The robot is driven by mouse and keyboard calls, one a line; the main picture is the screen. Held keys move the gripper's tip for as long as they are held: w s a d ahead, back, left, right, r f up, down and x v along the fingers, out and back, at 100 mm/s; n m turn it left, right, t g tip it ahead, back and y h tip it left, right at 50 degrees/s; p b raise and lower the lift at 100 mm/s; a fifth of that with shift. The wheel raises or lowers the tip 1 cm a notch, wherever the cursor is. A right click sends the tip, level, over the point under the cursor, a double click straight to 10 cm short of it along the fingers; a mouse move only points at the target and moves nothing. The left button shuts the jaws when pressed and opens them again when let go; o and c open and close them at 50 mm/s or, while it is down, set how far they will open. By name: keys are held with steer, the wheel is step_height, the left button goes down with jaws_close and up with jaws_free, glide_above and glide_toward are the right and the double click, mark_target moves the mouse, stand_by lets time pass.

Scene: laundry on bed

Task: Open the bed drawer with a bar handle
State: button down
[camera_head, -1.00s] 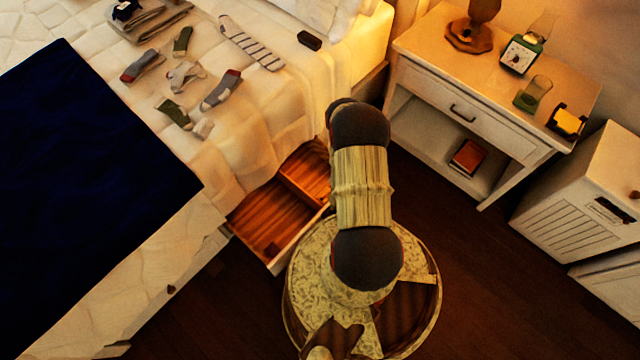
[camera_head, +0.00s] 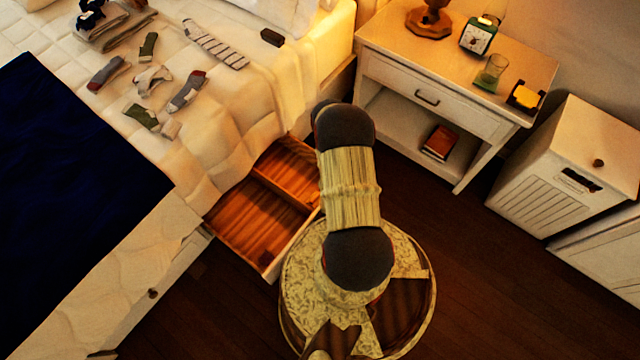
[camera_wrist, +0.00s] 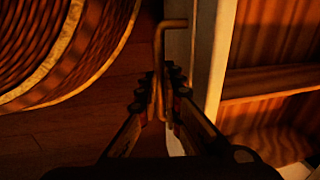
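The bed drawer (camera_head: 290,247) stands pulled out from the bed's side, its wooden compartments showing in the head view. In the wrist view its pale front panel (camera_wrist: 213,60) runs up the middle right, with the wooden inside to its right. The bar handle (camera_wrist: 159,45) stands out from the panel's left side. My gripper (camera_wrist: 161,88) has its fingertips on either side of the bar and appears closed on it. In the head view my arm hides the gripper and handle.
The bed (camera_head: 225,150) carries several socks and folded clothes. A second, shut drawer front with a round knob (camera_head: 152,293) is at lower left. A nightstand (camera_head: 450,100) and a white hamper (camera_head: 560,170) stand at right. Dark floor (camera_head: 470,270) is clear right of my base.

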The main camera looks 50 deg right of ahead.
steer(key=c, duration=1.9)
jaws_free()
steer(key=r, duration=0.4)
steer(key=s+r, duration=0.1)
steer(key=r, duration=0.3)
steer(key=s+r, duration=0.1)
steer(key=r, duration=0.2)
steer(key=shift+s+r, duration=0.1)
steer(key=shift+r, duration=0.3)
